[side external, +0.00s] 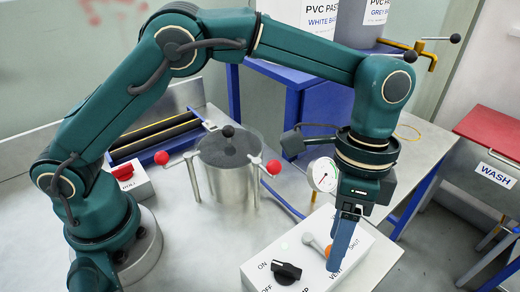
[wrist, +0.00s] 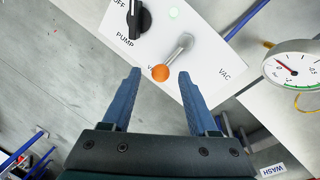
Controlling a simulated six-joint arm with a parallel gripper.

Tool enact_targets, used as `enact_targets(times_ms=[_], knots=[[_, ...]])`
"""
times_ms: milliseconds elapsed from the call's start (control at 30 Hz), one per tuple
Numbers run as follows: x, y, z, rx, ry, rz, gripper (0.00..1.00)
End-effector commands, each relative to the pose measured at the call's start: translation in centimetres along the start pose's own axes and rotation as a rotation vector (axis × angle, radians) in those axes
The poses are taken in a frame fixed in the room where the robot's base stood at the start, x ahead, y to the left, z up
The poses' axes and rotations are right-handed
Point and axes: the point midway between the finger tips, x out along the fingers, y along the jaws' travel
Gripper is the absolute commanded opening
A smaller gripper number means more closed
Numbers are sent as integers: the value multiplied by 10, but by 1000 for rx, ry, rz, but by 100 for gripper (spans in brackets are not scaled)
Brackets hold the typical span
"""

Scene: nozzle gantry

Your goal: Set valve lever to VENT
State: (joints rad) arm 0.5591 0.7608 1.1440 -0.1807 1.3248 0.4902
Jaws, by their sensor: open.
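The valve lever, a grey arm with an orange knob, is mounted on a white control box; its arm (side external: 311,240) and knob show in the side view. In the wrist view the lever (wrist: 180,48) slants from its pivot toward the lower left, and its knob overlaps a label beginning with V. A VAC label (wrist: 225,73) lies to the right of it. My gripper (side external: 337,264) is open, its blue fingers pointing down at the box. In the wrist view the knob appears between the fingertips of my gripper (wrist: 159,74). Contact cannot be told.
A black pump switch (side external: 286,271) sits left of the lever on the same box. A pressure gauge (side external: 322,174) stands behind it. A metal pot (side external: 230,175) with red-knobbed clamps is farther left.

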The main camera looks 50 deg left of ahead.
Motion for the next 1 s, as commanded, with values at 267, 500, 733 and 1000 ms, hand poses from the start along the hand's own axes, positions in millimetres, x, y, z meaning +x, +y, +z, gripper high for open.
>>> enact_targets(times_ms=[267,500,733,1000], knots=[[-33,0,-1,1,3,-1,60],[-42,0,0,0,0,0,60],[-42,0,0,-1,0,0,60],[-96,-17,17,-70,115,-58,60]])
